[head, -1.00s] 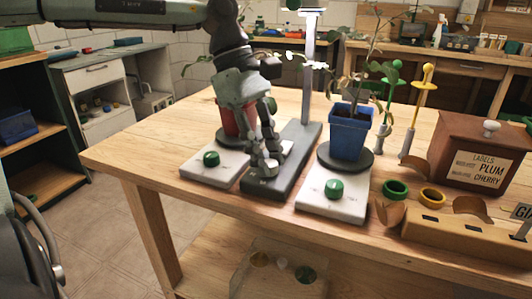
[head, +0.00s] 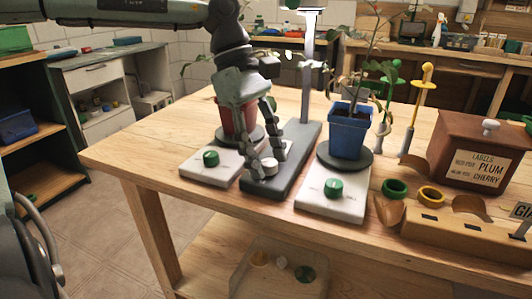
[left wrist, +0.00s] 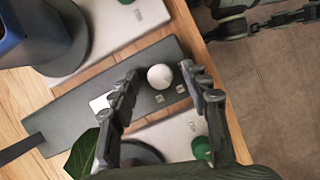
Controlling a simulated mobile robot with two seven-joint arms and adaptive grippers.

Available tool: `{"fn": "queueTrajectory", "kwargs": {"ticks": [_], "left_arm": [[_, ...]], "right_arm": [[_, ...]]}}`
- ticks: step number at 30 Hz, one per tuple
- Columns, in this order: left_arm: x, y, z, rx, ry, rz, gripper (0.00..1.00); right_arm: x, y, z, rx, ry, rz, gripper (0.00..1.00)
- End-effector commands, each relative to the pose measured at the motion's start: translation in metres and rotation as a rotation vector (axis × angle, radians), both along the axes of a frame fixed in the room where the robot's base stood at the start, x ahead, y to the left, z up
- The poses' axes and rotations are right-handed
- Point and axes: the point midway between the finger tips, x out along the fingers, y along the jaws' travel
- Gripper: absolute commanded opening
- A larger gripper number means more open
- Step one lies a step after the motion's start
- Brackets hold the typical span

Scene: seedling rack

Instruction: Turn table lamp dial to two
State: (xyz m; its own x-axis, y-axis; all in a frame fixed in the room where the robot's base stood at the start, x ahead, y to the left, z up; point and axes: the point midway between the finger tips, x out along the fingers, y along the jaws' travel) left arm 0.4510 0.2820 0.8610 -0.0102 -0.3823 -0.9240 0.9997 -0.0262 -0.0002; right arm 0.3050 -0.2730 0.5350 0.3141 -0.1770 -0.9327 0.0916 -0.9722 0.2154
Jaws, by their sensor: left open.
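The lamp has a long dark grey base (head: 297,155) on the table and a grey post (head: 309,85) rising at its far end. A round white dial (head: 268,164) sits near the base's front end; it also shows in the left wrist view (left wrist: 160,77). My left gripper (head: 264,165) is open over the front of the base. In the left wrist view its fingertips (left wrist: 160,80) stand on either side of the dial, with gaps showing. Small pale marks (left wrist: 168,94) lie beside the dial, too small to read.
White plates with green knobs flank the lamp: left (head: 211,158) and right (head: 333,188). They carry a red pot (head: 231,116) and a blue pot (head: 348,131) with plants. A brown label box (head: 480,155) and coloured rings stand right. The table's front left is clear.

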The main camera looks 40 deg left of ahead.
Motion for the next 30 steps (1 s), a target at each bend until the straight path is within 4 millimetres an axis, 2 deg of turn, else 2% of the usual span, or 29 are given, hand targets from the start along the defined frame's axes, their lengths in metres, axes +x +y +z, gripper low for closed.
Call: {"fn": "queueTrajectory", "kwargs": {"ticks": [4, 7, 15, 21, 25, 30], "left_arm": [[0.001, 0.002, 0.004, 0.0, -0.002, 0.001, 0.47], [0.001, 0.006, 0.016, 0.0, -0.003, 0.002, 0.47], [0.002, 0.028, 0.068, 0.0, -0.004, 0.004, 0.47], [0.002, 0.041, 0.099, 0.001, -0.001, 0.002, 0.47], [0.001, 0.045, 0.108, 0.001, -0.001, 0.0, 0.47], [0.001, 0.046, 0.112, 0.0, 0.0, -0.001, 0.47]], "right_arm": [[0.0, 0.001, -0.001, 0.001, 0.001, 0.001, 0.0], [0.0, 0.001, -0.001, 0.002, 0.001, 0.0, 0.0], [0.0, 0.0, 0.0, 0.001, 0.001, 0.0, 0.0], [0.0, 0.0, 0.0, 0.0, 0.0, 0.0, 0.0], [0.0, 0.0, 0.0, 0.0, 0.0, 0.0, 0.0], [0.0, 0.0, 0.0, 0.0, 0.0, 0.0, 0.0]]}}
